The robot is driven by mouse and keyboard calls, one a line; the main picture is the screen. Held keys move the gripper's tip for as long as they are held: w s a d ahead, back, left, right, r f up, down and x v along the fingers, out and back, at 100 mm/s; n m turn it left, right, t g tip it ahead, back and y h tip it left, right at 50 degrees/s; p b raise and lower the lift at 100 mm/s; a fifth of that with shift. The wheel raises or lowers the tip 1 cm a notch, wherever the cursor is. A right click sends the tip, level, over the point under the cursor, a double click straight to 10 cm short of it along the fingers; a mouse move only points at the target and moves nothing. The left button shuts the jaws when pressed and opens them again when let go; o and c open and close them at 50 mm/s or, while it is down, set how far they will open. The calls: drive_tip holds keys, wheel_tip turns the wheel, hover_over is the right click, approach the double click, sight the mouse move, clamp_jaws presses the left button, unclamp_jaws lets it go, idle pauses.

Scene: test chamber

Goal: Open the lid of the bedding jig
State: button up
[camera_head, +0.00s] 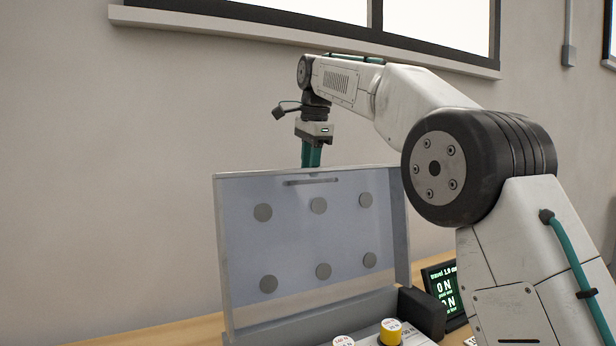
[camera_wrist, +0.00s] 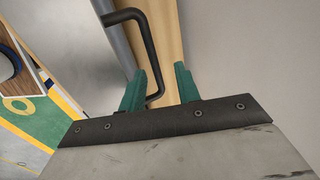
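The bedding jig's lid (camera_head: 240,230) stands raised, close to upright, in the head view. Its inner face carries several grey discs, and a thin slot-like bar shows near its top edge. The jig's base (camera_head: 300,328) is partly cut off at the bottom. My gripper (camera_head: 311,157) points down at the lid's top edge, and its fingertips are partly hidden behind the lid. In the wrist view, my gripper's teal fingers (camera_wrist: 160,78) are spread apart. A dark bent handle (camera_wrist: 146,42) runs beside the left finger, with its lower end between the fingers; contact cannot be told.
A wall with a window is behind.

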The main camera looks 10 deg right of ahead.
drive_tip(key=r, duration=0.3)
drive_tip(key=shift+s+r, duration=0.4)
drive_tip(key=shift+d, duration=0.1)
drive_tip(key=s+d+n, duration=0.1)
drive_tip(key=s, duration=0.1)
drive_tip(key=s+d+n, duration=0.1)
drive_tip(key=s+d, duration=0.1)
drive_tip(key=s+d+r+n+t, duration=0.1)
drive_tip(key=s+d, duration=0.1)
drive_tip(key=s, duration=0.1)
drive_tip(key=s+d+f+n+t, duration=0.1)
drive_tip(key=s+d+f+n, duration=0.15)
drive_tip(key=s, duration=0.35)
drive_tip(key=s+d+f+n, duration=0.2)
drive_tip(key=s+d+f, duration=0.1)
drive_tip(key=s, duration=0.3)
drive_tip(key=s+d+f+n+g, duration=0.1)
drive_tip(key=s+d+f+n, duration=0.1)
drive_tip(key=s+f, duration=1)
drive_tip(key=s+d+f+n+g, duration=0.1)
drive_tip(key=s+f+n, duration=0.4)
drive_tip(key=s+f, duration=0.7)
drive_tip(key=s+d, duration=0.1)
drive_tip(key=s, duration=0.2)
drive_tip(key=shift+s+d+g+h, duration=0.15)
drive_tip(key=shift+s+g+h, duration=0.15)
drive_tip(key=shift+g, duration=0.1)
